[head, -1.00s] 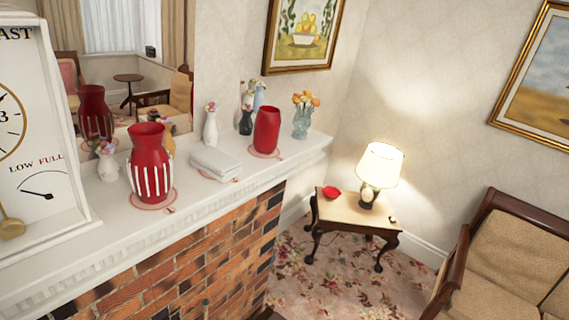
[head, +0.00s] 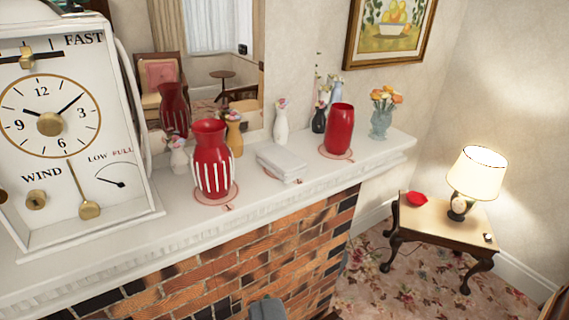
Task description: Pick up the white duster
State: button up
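A folded white cloth stack (head: 280,163), which looks like the white duster, lies flat on the white mantel shelf. It sits between a red vase with white stripes (head: 211,160) and a plain red vase (head: 339,129). A small grey part of what looks like my gripper (head: 266,308) shows at the bottom edge, in front of the brickwork and well below the cloth. Its fingers are not clear, so I cannot tell if it is open or shut. Nothing touches the cloth.
A large white clock (head: 62,150) fills the mantel's left end. Small flower vases and a mirror (head: 205,60) stand behind the cloth. The mantel shelf (head: 120,255) juts over the brick front (head: 215,275). A side table (head: 440,222) with a lit lamp (head: 474,175) is at right.

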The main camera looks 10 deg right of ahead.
aim_at(288, 167)
jog(key=z, duration=0.05)
jog(key=i, duration=1)
jog(key=u, duration=0.05)
